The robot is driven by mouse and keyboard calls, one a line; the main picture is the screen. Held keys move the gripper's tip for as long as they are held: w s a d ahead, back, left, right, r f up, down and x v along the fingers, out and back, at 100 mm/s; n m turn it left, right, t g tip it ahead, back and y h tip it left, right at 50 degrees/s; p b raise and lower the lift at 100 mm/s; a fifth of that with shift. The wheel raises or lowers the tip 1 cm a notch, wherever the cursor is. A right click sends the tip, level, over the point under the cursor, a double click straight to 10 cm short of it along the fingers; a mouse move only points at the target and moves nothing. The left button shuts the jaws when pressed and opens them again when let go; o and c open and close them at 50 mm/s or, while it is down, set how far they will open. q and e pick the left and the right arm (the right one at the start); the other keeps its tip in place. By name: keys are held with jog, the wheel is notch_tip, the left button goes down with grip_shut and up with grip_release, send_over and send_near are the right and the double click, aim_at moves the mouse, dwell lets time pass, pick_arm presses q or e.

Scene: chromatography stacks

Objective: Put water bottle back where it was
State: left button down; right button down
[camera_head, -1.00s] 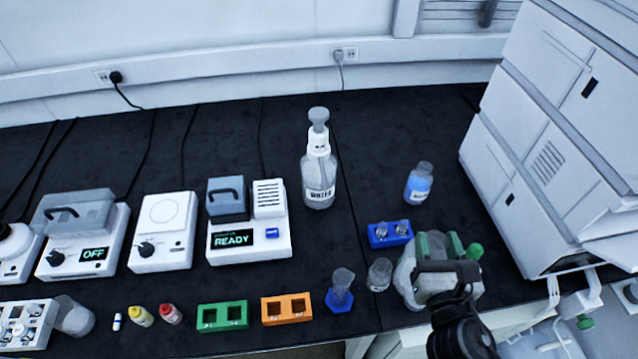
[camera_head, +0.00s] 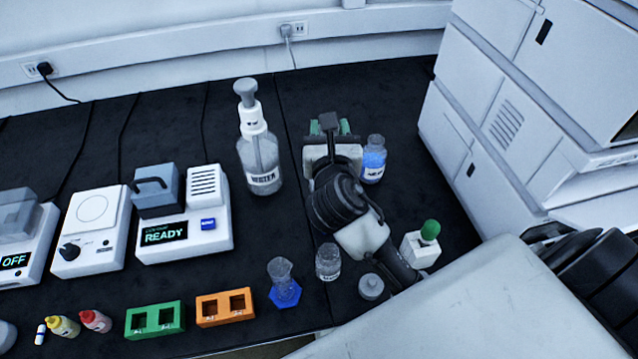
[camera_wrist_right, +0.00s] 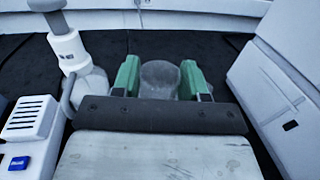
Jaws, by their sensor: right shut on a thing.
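My right gripper (camera_head: 331,130) reaches over the back of the bench, between the tall pump bottle and a bottle of blue liquid (camera_head: 373,160). In the right wrist view, its green fingers (camera_wrist_right: 160,82) are shut on a grey, translucent, round-topped bottle (camera_wrist_right: 160,76). The held bottle's lower part and any label are hidden behind the gripper. The head view does not show whether it touches the bench. The pump bottle (camera_head: 262,165), with a label that seems to read WATER, stands upright left of the gripper. My left gripper is not in view.
A small labelled jar (camera_head: 328,262), a grey lid-like piece (camera_head: 371,287) and a white block with a green knob (camera_head: 422,250) stand near the front edge. A tall white instrument (camera_head: 500,120) bounds the right. Bare black bench lies behind the gripper.

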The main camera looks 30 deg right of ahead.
jog(key=shift+w+d+f, duration=0.1)
jog(key=shift+w+d, duration=0.2)
jog(key=shift+w, duration=0.3)
jog(key=w+d+f+b, duration=0.2)
jog(key=w+d+f, duration=0.1)
jog(key=w+f, duration=0.7)
jog(key=shift+w+d+f, duration=0.15)
jog(key=shift+d+f, duration=0.15)
jog(key=shift+f, duration=0.1)
jog(key=c, duration=0.6)
grip_release()
